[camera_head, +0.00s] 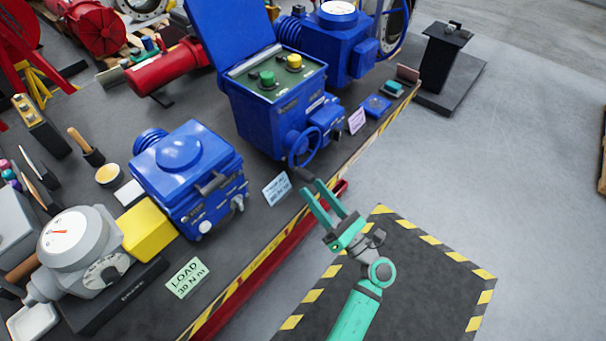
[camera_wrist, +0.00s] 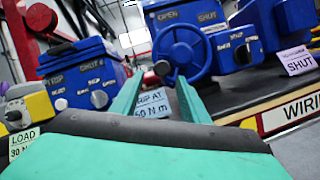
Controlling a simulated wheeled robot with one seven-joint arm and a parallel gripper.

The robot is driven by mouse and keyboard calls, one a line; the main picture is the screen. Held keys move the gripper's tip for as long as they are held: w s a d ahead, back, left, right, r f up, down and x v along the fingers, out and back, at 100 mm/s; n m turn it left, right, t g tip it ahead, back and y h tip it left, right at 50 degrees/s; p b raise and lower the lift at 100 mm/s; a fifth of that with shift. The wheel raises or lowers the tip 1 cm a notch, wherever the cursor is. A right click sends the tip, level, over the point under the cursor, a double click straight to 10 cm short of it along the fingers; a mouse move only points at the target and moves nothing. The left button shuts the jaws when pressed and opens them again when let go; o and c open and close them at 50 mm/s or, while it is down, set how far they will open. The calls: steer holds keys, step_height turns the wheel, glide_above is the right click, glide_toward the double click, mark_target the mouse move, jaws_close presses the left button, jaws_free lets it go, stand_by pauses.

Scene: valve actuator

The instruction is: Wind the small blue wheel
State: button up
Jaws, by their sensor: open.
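The small blue wheel (camera_head: 304,148) is a spoked handwheel on the front of the blue actuator box (camera_head: 262,120) in the head view. It also shows in the wrist view (camera_wrist: 183,50), upright, with a dark knob (camera_wrist: 162,68) at its lower left rim. My gripper (camera_head: 320,197) is open and empty, in front of the bench edge and short of the wheel. In the wrist view its two green fingers (camera_wrist: 158,98) point toward the wheel, with the wheel beyond and above the gap. The fingers look apart from the wheel.
A second blue box (camera_head: 190,175) stands to the left on the bench. A light blue card (camera_head: 276,188) and a green load card (camera_head: 187,278) stand near the striped bench edge (camera_head: 235,290). A larger blue actuator (camera_head: 335,45) is behind.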

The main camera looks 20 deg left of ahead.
mark_target(303, 175)
steer(key=shift+x, duration=3.15)
steer(key=shift+w+d+r, duration=0.1)
steer(key=shift+r, duration=0.05)
jaws_close()
